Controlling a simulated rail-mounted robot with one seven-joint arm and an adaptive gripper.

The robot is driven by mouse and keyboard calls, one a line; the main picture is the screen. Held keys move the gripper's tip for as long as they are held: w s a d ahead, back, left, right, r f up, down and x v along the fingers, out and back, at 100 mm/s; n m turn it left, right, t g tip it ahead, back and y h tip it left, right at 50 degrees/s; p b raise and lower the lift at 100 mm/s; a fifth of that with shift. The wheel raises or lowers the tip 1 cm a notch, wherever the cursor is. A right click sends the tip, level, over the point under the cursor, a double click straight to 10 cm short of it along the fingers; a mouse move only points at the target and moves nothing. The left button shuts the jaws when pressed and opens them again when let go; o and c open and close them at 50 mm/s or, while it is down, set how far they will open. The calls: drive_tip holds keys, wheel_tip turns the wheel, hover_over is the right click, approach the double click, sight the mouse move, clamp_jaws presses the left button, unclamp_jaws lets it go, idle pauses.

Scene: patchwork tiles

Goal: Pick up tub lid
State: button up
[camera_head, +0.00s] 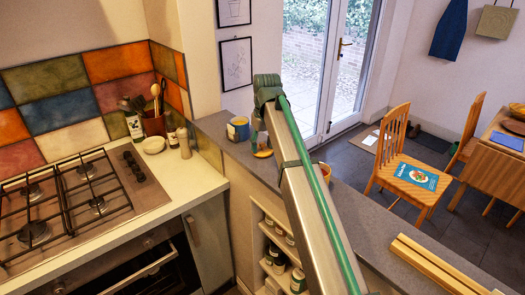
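I cannot make out a tub lid for certain.
The grey ledge (382,222) runs to the lower right, with wooden strips (432,265) on it. Shelves (272,250) below hold several jars. A chair (408,172) stands at right.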

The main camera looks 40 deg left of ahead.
drive_tip(key=shift+d+f, duration=0.1)
drive_tip(key=shift+f, duration=0.1)
clamp_jaws()
drive_tip(key=shift+f, duration=0.1)
